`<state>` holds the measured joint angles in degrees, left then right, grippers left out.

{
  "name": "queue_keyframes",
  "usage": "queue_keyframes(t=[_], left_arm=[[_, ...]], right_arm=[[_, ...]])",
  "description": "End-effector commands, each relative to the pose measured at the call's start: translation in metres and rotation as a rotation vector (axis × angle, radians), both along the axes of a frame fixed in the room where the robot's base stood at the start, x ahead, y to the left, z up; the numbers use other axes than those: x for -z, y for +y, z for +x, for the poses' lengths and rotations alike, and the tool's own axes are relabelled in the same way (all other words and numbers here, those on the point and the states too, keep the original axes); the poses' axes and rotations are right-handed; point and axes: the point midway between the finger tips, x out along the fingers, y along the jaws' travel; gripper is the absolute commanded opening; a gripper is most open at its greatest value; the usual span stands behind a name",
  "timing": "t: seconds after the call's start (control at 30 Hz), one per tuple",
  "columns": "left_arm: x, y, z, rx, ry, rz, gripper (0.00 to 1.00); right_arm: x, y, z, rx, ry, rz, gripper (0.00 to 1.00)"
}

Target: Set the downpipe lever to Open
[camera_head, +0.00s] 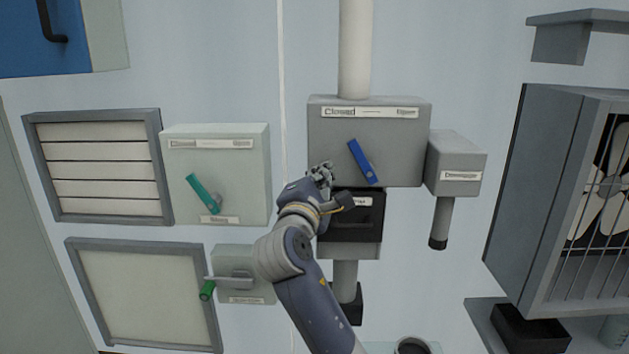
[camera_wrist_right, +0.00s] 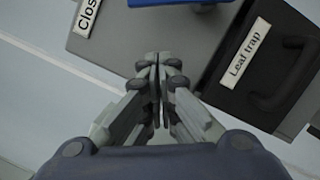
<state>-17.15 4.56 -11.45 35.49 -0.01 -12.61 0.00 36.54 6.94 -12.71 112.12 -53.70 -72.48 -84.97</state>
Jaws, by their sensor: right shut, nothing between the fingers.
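The blue lever (camera_head: 362,161) sits on the front of the grey box (camera_head: 325,150) below the white vertical pipe. It leans with its upper end to the left, toward the "Closed" end of the label strip (camera_head: 370,113); "Open" appears to be at the right end. My right gripper (camera_head: 324,171) is just left of and below the lever, apart from it. In the right wrist view the fingers (camera_wrist_right: 158,62) are together and empty, and part of the blue lever (camera_wrist_right: 172,3) shows at the top edge. My left gripper is not in view.
A black leaf trap drawer (camera_head: 370,222) with a handle is below the box, close to my right gripper. A small labelled box (camera_head: 456,155) stands right. A teal lever (camera_head: 203,194) and green-handled valve (camera_head: 207,290) are left. A fan housing (camera_head: 550,220) is far right.

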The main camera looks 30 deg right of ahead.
Motion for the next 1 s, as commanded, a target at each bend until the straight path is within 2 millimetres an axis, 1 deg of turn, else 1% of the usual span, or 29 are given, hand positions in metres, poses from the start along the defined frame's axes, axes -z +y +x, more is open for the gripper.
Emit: queue_keyframes(t=[0.03,0.1,0.3,0.77,1.0], left_arm=[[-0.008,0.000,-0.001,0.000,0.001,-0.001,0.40],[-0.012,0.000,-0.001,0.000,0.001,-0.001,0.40],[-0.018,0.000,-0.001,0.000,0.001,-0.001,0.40],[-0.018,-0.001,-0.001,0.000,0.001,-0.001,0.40],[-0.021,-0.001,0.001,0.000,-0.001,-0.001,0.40]], right_arm=[[-0.009,-0.007,-0.005,0.003,-0.001,-0.001,0.00],[-0.013,-0.015,-0.010,0.002,-0.002,0.000,0.00],[-0.019,-0.027,-0.018,-0.001,0.000,0.000,0.00],[-0.020,-0.028,-0.019,-0.001,-0.001,0.003,0.00],[-0.023,-0.029,-0.008,-0.001,-0.025,0.042,0.00]])
